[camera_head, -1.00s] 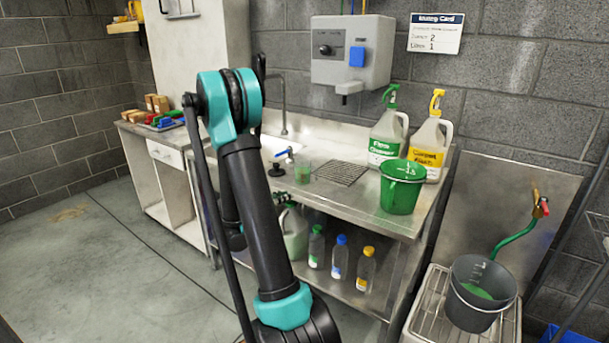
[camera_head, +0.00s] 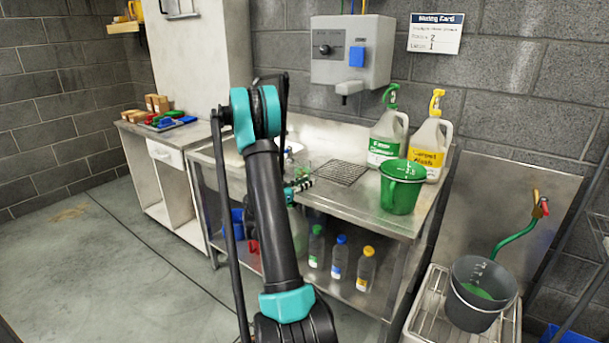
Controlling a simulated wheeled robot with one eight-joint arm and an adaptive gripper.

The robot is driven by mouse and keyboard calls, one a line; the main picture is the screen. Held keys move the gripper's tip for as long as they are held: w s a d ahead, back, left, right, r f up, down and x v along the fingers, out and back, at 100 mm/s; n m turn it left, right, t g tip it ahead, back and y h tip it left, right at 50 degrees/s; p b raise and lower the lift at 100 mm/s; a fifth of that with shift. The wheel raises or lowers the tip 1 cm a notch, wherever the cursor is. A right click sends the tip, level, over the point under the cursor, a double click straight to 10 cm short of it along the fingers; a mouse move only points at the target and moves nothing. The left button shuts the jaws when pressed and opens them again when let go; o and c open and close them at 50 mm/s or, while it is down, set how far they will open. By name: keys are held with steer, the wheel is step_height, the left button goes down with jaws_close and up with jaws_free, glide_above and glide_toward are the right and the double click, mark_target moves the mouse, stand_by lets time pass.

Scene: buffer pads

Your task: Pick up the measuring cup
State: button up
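The measuring cup (camera_head: 303,167) is a small green see-through cup on the steel sink counter, left of the wire rack. Only a little of it shows now, because the end of my arm is in front of it. My gripper (camera_head: 301,185) is at the counter's front edge, close to the cup. It is small in the picture and partly hidden behind my black and teal arm. I cannot tell whether its fingers are open or shut, or whether they touch the cup.
A wire rack (camera_head: 342,173), a green bucket (camera_head: 399,195) and two spray jugs (camera_head: 386,140) stand right of the cup. Several capped bottles (camera_head: 340,257) stand on the shelf below. A grey bucket (camera_head: 480,293) is at right. The floor at left is clear.

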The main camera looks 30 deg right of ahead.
mark_target(316, 176)
steer(key=shift+x, duration=3.05)
steer(key=shift+r, duration=0.15)
jaws_close()
